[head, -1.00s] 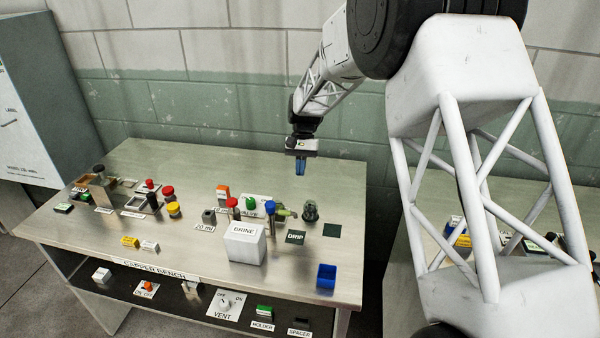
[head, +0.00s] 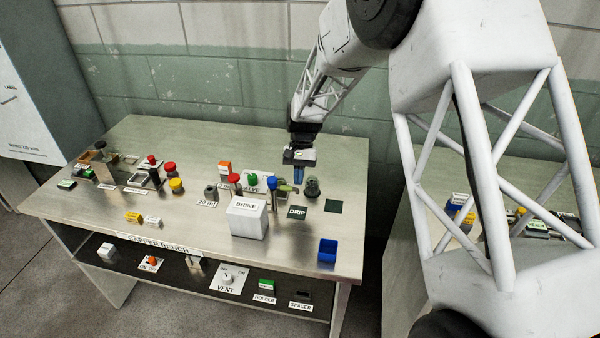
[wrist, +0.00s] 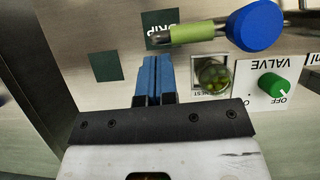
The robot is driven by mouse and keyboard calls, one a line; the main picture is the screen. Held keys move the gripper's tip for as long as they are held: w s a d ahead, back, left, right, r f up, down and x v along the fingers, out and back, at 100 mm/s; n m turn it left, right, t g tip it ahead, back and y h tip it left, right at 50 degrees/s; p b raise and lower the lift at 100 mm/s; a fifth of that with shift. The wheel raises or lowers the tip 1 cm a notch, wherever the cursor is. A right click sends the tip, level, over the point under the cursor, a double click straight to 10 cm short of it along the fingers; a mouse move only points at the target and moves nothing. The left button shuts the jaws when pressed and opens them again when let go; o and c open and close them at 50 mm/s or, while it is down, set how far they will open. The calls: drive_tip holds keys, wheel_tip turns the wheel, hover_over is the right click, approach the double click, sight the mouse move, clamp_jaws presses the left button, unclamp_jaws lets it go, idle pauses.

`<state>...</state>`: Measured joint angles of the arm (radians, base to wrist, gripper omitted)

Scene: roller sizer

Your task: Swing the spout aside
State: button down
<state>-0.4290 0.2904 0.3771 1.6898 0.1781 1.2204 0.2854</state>
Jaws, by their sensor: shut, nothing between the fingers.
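The spout is a thin metal tube with a green sleeve (wrist: 190,33) on its outer end, running from a post with a big blue cap (wrist: 257,27). In the head view the blue-capped post (head: 272,184) stands behind the BRINE box, with the green sleeve (head: 288,190) to its right. In the wrist view the sleeve lies over the dark green DRIP square (wrist: 152,19). My gripper (head: 299,182) is shut and empty, pointing down above the bench. In the wrist view its blue fingertips (wrist: 154,58) are just below the sleeve in the picture; contact cannot be told.
A clear greenish jar (wrist: 213,76) sits in the nest beside my fingers. The green VALVE knob (wrist: 274,86) is further right. The white BRINE box (head: 247,218) and an open blue bin (head: 327,250) stand nearer the bench front. A blank dark square (head: 333,206) lies right of DRIP.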

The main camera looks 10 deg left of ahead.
drive_tip(key=shift+s, duration=0.35)
drive_tip(key=shift+s+d+r+m, duration=0.1)
drive_tip(key=shift+s+m, duration=0.4)
drive_tip(key=shift+s, duration=0.1)
drive_tip(key=shift+w, duration=0.15)
drive_tip(key=w+r, duration=0.8)
drive_tip(key=shift+r, duration=0.15)
idle(0.6)
drive_tip(key=shift+w, duration=0.1)
